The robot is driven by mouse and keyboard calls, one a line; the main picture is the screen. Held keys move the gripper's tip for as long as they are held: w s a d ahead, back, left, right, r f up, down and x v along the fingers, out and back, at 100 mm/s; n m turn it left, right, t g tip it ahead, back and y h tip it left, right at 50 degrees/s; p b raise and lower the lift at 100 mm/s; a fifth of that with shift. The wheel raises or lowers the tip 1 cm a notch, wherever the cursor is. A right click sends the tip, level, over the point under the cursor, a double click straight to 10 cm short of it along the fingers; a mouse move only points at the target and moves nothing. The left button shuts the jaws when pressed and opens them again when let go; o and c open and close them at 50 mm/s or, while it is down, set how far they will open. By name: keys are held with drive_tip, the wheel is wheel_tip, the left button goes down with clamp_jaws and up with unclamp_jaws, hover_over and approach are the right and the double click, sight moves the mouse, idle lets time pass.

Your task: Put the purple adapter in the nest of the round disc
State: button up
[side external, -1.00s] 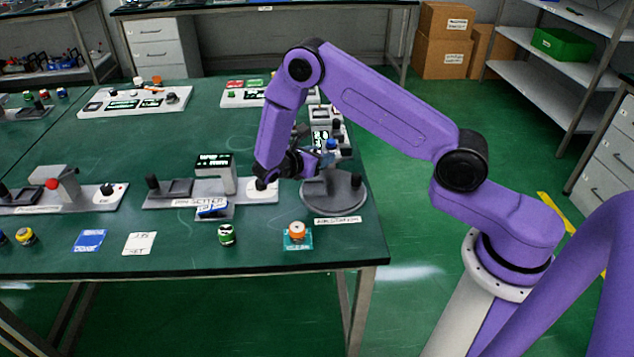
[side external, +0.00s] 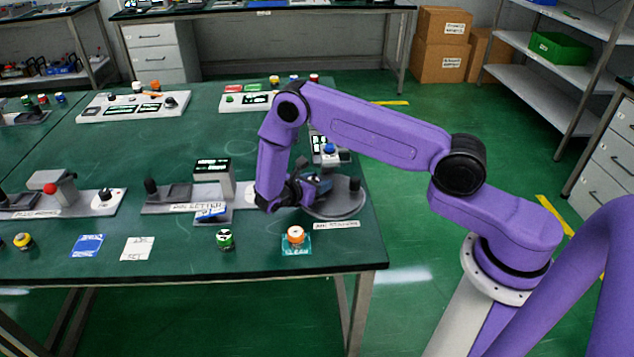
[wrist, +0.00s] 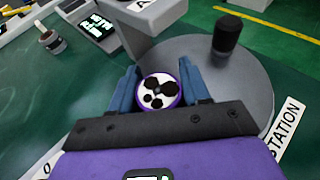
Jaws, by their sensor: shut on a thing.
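My gripper (wrist: 158,88) is shut on the purple adapter (wrist: 171,101), a small round piece with a purple rim and a white top with several black holes. The adapter sits between the two blue fingers in the wrist view. The grey round disc (wrist: 245,75) lies beneath and beyond it, with a black upright knob (wrist: 227,35) near its far edge. In the side view my gripper (side external: 318,186) is low over the left part of the disc (side external: 345,208). The adapter cannot be made out there. The nest is hidden, and I cannot tell whether the adapter touches the disc.
A grey station with a display (side external: 212,170) stands just left of the disc. An orange-topped piece on a teal card (side external: 296,236) and a green piece (side external: 225,240) are near the front edge. A device with a blue knob (side external: 329,148) stands behind the disc.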

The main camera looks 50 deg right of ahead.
drive_tip(key=shift+f, duration=0.1)
drive_tip(key=o, duration=1.2)
drive_tip(key=shift+c, duration=0.2)
